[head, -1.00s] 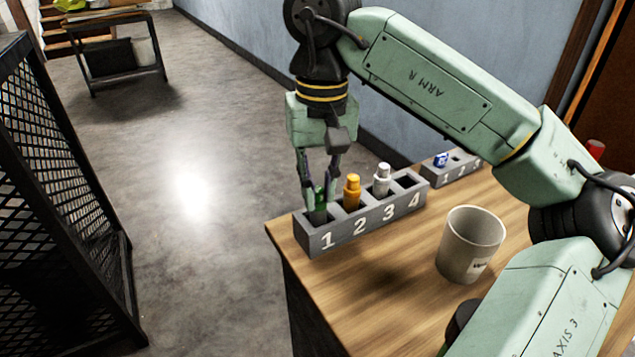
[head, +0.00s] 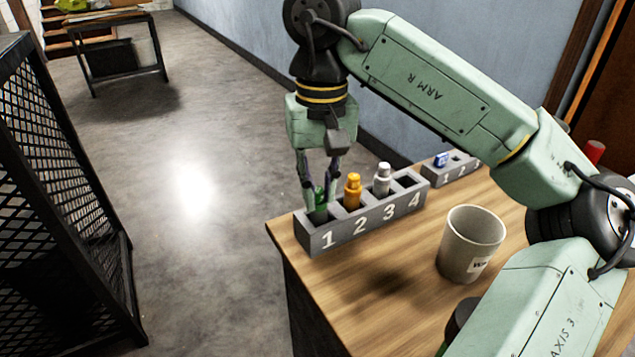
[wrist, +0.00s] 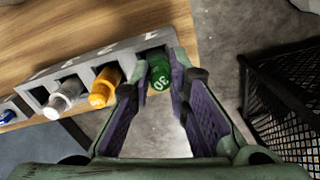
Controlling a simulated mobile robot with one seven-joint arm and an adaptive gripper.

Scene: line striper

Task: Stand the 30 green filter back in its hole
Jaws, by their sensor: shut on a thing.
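The green filter (head: 320,200) is at hole 1 of the grey numbered rack (head: 365,222). In the wrist view the green filter (wrist: 159,75) shows a white "30" on its top. My gripper (head: 320,186) points down over hole 1, shut on the green filter, with a finger on each side of it. The filter's lower part is hidden by the rack wall, so it looks at least partly inside hole 1. An orange filter (head: 352,190) stands in hole 2 and a white-grey one (head: 382,180) in hole 3. Hole 4 (head: 406,182) looks empty.
A beige cup (head: 470,243) stands on the wooden table (head: 385,300) to the right of the rack. A smaller grey rack (head: 455,168) with a blue item is behind. A black mesh cage (head: 65,200) stands at left. My arm spans the upper right.

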